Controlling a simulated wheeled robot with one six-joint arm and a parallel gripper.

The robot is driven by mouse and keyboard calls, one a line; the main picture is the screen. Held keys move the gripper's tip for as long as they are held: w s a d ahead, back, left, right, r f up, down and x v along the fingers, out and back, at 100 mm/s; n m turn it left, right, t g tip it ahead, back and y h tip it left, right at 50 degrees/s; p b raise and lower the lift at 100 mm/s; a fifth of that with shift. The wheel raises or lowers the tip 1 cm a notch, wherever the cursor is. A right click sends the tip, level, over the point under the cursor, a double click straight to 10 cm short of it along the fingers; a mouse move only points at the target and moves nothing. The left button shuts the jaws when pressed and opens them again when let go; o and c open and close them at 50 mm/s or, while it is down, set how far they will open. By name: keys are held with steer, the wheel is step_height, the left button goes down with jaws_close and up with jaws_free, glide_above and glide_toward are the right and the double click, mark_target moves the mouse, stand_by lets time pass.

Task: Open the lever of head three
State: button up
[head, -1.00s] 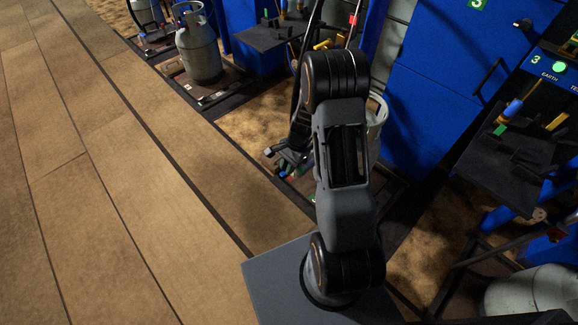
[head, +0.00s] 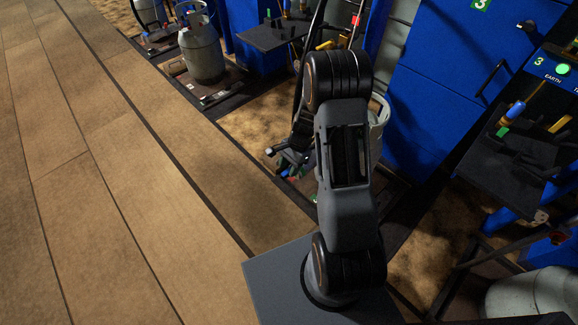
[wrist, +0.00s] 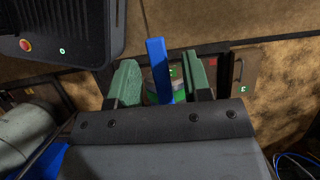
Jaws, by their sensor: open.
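In the wrist view a blue upright lever (wrist: 159,70) stands between the green finger pads of my gripper (wrist: 164,80). The gripper is open, with a gap visible on each side of the lever. Behind the lever is a part with green on it and a small green digit (wrist: 171,72), partly hidden by the lever and gripper body. In the head view my gripper (head: 290,158) is low beside a pale cylinder (head: 378,118), largely hidden by my arm. I cannot make out this lever in the head view.
A dark box with a red button (wrist: 25,45) is at the wrist view's upper left; a brown box marked 3 (wrist: 244,70) is at right. A blue cabinet (head: 440,70) and bench (head: 505,165) stand right in the head view. The floor at left (head: 90,200) is clear.

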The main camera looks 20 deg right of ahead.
steer(key=p+v, duration=0.3)
steer(key=v, duration=1.1)
steer(key=shift+f, duration=0.1)
